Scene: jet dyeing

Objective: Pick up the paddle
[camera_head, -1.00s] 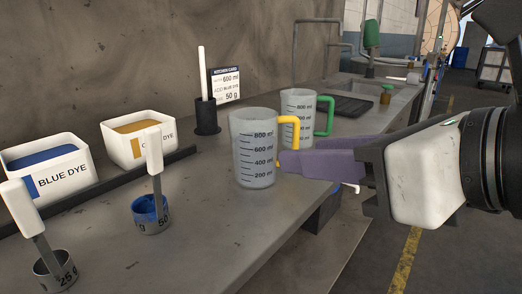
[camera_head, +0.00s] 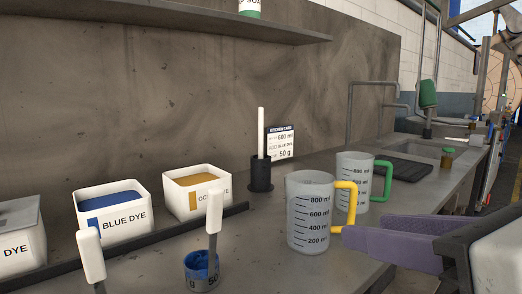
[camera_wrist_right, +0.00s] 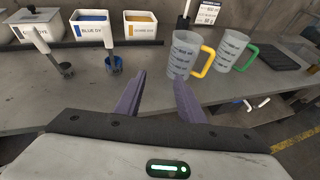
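The paddle (camera_head: 261,130) shows as a thin white upright stick standing in a black holder (camera_head: 261,176) near the back wall; its lower part is hidden in the holder. In the right wrist view the paddle (camera_wrist_right: 187,8) is cut off by the top edge, above its holder (camera_wrist_right: 183,22). My right gripper (camera_head: 375,240) is at the right of the head view, in front of and to the right of the paddle, near the yellow-handled jug. In the right wrist view the two purple fingers (camera_wrist_right: 158,90) are apart with nothing between them. My left gripper is not in view.
A yellow-handled measuring jug (camera_head: 310,215) and a green-handled one (camera_head: 354,180) stand right of the paddle. A recipe card (camera_head: 281,142) is behind it. Dye boxes (camera_head: 113,215) and a blue-filled scoop cup (camera_head: 201,272) are left. A shelf (camera_head: 180,28) runs above.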

